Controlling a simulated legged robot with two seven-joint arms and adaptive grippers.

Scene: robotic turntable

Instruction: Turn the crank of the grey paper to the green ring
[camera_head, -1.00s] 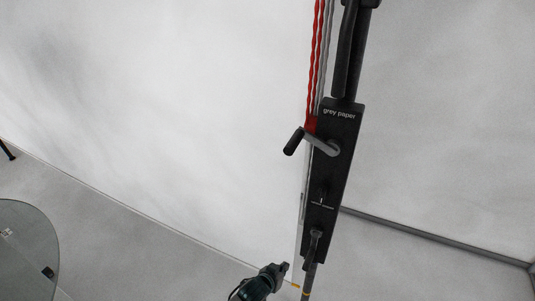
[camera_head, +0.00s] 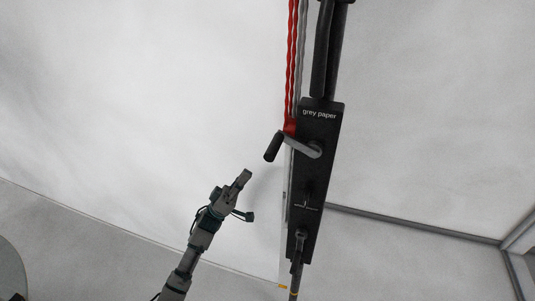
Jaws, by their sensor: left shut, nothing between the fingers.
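The grey paper unit (camera_head: 318,180) is a tall black tapered housing labelled "grey paper", right of the middle of the head view. Its crank (camera_head: 296,145) is a light metal arm that reaches left from a pivot near the top of the housing, with a black handle (camera_head: 273,146) at its left end. My left gripper (camera_head: 246,174) is shut and empty, below and to the left of the handle and apart from it in the picture. I cannot make out a green ring. My right gripper is not in view.
Red twisted cords (camera_head: 291,70) run up just left of the housing. A dark pole (camera_head: 328,50) rises above it. Pale paper backdrops fill both sides. A metal rail (camera_head: 415,224) lies low at the right. A round glass edge shows at the lower left.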

